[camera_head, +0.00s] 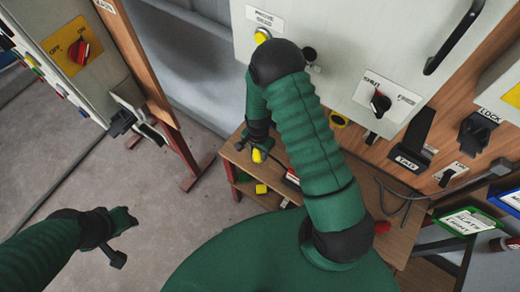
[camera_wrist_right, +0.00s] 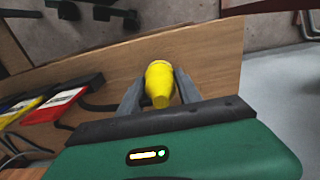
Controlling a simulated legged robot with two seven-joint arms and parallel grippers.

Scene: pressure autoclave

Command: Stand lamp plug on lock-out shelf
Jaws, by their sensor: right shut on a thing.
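My right gripper (camera_head: 259,143) is shut on a yellow plug (camera_head: 258,156), which also shows between the fingers in the right wrist view (camera_wrist_right: 159,84). The plug is over a wooden shelf (camera_head: 236,153) below the cabinet front. The shelf's bare wood fills much of the right wrist view (camera_wrist_right: 218,62). I cannot tell whether the plug touches the wood. My left gripper (camera_head: 122,221) is at the lower left over the floor, away from the shelf. Its finger opening is not clear.
A red labelled block (camera_wrist_right: 58,105) with a dark cable lies on the wood left of the plug. A yellow item (camera_head: 261,188) sits lower down. A cabinet with a red switch (camera_head: 380,103) stands behind. A green labelled tray (camera_head: 466,222) is at right. Floor at left is clear.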

